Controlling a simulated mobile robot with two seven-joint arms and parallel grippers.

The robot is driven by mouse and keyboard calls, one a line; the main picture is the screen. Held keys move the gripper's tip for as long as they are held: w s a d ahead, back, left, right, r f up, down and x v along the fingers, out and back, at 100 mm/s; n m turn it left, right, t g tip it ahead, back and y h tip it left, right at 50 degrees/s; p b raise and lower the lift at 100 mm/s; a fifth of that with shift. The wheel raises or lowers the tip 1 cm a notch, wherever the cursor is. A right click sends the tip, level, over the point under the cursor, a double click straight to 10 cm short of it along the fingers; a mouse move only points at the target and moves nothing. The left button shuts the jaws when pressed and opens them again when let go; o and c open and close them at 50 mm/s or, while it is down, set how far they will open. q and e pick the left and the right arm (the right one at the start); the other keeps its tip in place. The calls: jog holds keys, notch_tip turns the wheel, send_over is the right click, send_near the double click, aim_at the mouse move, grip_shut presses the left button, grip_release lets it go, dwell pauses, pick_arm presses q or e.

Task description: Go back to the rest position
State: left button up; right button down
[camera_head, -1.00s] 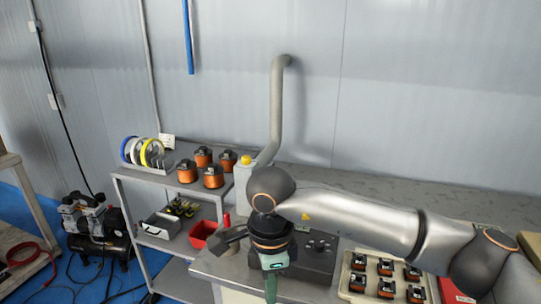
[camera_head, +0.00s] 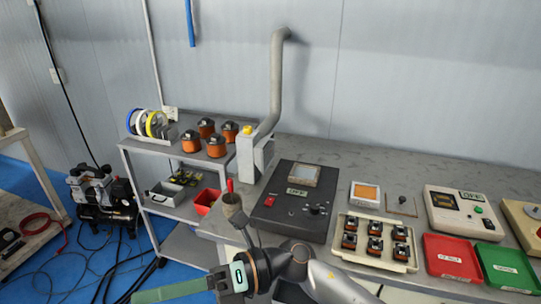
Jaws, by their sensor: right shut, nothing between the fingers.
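My right gripper (camera_head: 142,296) is low in the head view, in front of the bench's left end, with its green fingers pointing left. It is shut and looks empty. My right arm comes in from the bottom edge, below the dark machine. My left gripper is not in view.
The bench (camera_head: 330,160) holds a dark control box (camera_head: 275,208), a cream tray (camera_head: 345,252) of several small coils, a meter box (camera_head: 440,200), a red tray (camera_head: 435,247) and a green tray (camera_head: 490,255). A shelf cart (camera_head: 135,144) with orange spools stands left; a compressor (camera_head: 90,190) is farther left.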

jog(key=w+d+m+t+y+p, duration=0.1)
jog(key=w+d+m+t+y, duration=0.2)
jog(key=m+t, duration=0.5)
jog(key=w+d+m+t+y, duration=0.25)
jog(key=w+m+t, duration=0.3)
jog(key=m, duration=0.35)
jog(key=w+d+f+m+t+h+p, duration=0.1)
jog(key=w+d+f+m+t+h, duration=0.3)
jog(key=d+f+m+t+h, duration=1)
pick_arm(q)
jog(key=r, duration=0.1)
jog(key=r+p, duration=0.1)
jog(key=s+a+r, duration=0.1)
jog(key=shift+p, duration=0.35)
pick_arm(e)
jog(key=s+d+f+m+g+h, duration=0.3)
jog(key=s+d+f+m+g, duration=0.2)
jog(key=s+d+f+m, duration=0.1)
jog(key=s+d+f+m+g+h, duration=0.4)
jog(key=s+d+f+m+g, duration=0.2)
jog(key=f, duration=0.7)
jog(key=s+m, duration=0.2)
jog(key=s, duration=0.2)
jog(key=shift+d+f+m, duration=0.2)
jog(key=shift+d+m, duration=0.1)
jog(key=shift+d, duration=0.1)
